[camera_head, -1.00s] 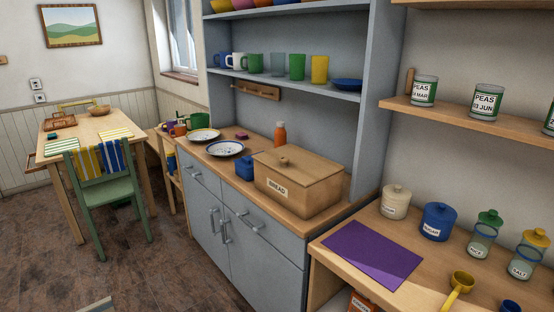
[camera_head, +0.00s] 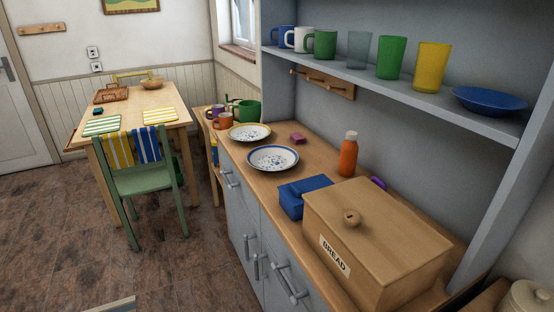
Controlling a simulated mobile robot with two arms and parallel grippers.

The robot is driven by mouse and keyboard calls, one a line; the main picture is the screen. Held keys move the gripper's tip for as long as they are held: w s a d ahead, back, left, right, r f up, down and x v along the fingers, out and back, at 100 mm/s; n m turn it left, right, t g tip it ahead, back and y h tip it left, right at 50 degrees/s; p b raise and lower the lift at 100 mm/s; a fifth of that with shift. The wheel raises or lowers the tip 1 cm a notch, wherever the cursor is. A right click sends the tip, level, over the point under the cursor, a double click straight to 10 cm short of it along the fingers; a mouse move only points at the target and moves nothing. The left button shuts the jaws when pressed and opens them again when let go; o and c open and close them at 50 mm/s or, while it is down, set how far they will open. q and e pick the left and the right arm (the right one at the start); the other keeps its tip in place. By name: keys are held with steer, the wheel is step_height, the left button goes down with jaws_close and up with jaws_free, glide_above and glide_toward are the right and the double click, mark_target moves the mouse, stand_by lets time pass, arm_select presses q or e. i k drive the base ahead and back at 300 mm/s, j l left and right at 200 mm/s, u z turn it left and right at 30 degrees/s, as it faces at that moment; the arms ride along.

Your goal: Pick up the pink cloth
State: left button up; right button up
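A small dark pink item (camera_head: 297,138) lies on the wooden top of the grey-blue cupboard, behind the plates and near the back wall. It looks like a small block, and I cannot tell whether it is a cloth. No other pink cloth shows clearly. A yellow striped cloth (camera_head: 119,150) and a blue striped cloth (camera_head: 147,146) hang over the back of the green chair. Neither of my grippers is in view.
Two patterned plates (camera_head: 272,158), a blue box-like item (camera_head: 301,196), an orange bottle (camera_head: 348,155) and the bread box (camera_head: 375,238) stand on the cupboard top (camera_head: 325,154). A shelf with cups hangs above. The green chair (camera_head: 150,183) stands at the dining table. The floor between is clear.

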mark_target(298, 137)
steer(key=z, duration=0.85)
steer(key=j+z, duration=0.9)
steer(key=j, duration=0.15)
steer(key=k+j+z, duration=0.15)
steer(key=j+z, duration=0.3)
steer(key=k+j+z, duration=0.2)
steer(key=j+z, duration=0.25)
